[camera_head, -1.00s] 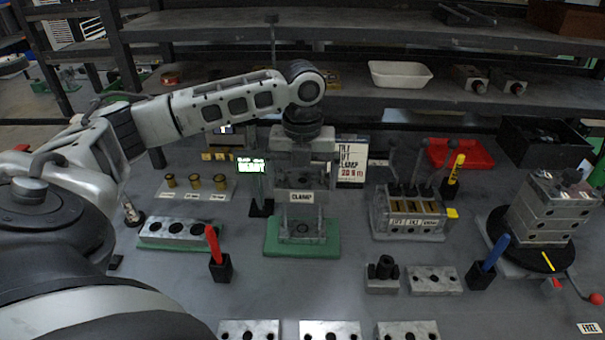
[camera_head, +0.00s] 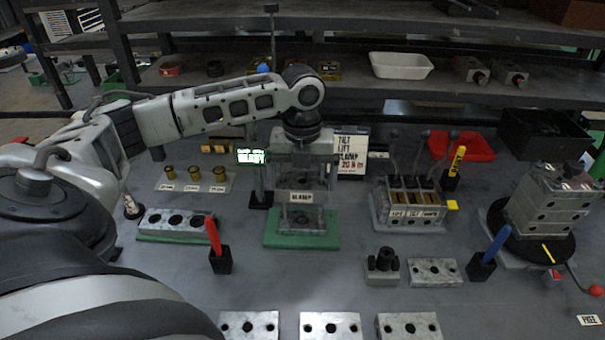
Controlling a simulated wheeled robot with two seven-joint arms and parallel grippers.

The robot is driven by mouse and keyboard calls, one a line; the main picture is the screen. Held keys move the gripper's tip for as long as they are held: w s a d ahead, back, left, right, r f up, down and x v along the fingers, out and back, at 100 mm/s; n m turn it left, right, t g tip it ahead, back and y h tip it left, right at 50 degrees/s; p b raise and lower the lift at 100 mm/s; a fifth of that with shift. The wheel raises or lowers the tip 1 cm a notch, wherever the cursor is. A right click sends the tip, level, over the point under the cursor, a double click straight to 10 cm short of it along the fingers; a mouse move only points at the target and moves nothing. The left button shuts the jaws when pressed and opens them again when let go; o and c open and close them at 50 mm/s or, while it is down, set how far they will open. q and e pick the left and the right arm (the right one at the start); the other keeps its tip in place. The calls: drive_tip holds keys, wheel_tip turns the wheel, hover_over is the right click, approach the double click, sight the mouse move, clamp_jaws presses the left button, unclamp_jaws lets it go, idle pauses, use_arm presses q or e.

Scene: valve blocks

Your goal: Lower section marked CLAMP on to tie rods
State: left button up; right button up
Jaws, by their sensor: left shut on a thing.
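The grey metal section marked CLAMP (camera_head: 302,197) is in the middle of the head view, upright and level as far as I can see. My left gripper (camera_head: 303,172) points straight down with its fingers shut on this section. Below it a grey block (camera_head: 303,219) stands on a green mat (camera_head: 270,238). The section is close above this block, in line with it. The tie rods are hard to make out between the gripper and the block, and I cannot tell if the section touches them. My right gripper is out of view.
A lit green display (camera_head: 251,157) on a stand is close left of the gripper, and a white sign (camera_head: 351,154) stands behind right. A lever valve bank (camera_head: 411,207) and a stacked block on a turntable (camera_head: 550,205) are to the right. A red pen (camera_head: 213,236) stands in front.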

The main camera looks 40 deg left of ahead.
sight(302, 181)
use_arm(q)
drive_tip(key=shift+f, duration=0.5)
drive_tip(key=o, duration=0.9)
wheel_tip(302, 181, up, 16)
drive_tip(key=shift+p, duration=0.45)
